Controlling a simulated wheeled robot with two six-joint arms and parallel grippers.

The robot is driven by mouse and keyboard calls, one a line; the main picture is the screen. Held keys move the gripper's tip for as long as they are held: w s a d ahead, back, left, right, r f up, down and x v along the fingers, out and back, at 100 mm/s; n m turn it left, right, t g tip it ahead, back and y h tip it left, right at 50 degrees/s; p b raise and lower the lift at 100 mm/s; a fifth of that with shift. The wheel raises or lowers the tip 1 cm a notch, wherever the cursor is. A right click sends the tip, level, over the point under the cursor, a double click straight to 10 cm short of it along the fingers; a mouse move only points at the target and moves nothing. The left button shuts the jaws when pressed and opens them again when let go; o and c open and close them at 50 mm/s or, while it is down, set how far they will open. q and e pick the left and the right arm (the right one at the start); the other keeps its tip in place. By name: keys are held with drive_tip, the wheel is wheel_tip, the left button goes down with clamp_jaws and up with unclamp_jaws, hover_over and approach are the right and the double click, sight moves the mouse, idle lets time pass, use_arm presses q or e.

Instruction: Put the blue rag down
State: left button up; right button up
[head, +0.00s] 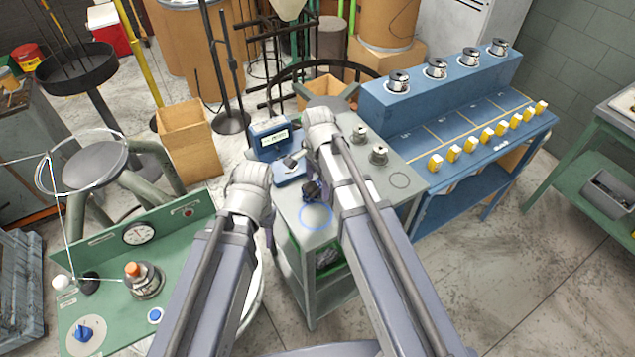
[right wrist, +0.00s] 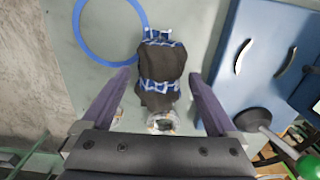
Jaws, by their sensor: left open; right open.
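What looks like the blue rag (right wrist: 160,65) lies on the grey bench top in the right wrist view, a bunched dark piece with blue-and-white checked bands. It lies beside a blue ring marking (right wrist: 85,45), close to its edge. In the head view the rag (head: 312,189) is a small dark lump, partly covered by my right arm. My right gripper (right wrist: 160,95) is open, its fingers apart on either side of the rag's near end. My left gripper (head: 271,238) is open and empty at the bench's left side, its fingers partly hidden by its own wrist.
A blue-and-white device with a display (head: 270,138) stands on the bench's far left corner. Metal spools (head: 379,153) stand to the right. A green panel bench (head: 120,290) is at left; a blue rack with yellow tags (head: 470,110) is at right.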

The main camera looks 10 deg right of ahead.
sight(317, 182)
drive_tip(key=shift+r, duration=0.15)
wheel_tip(317, 182, up, 12)
drive_tip(key=p, duration=1.2)
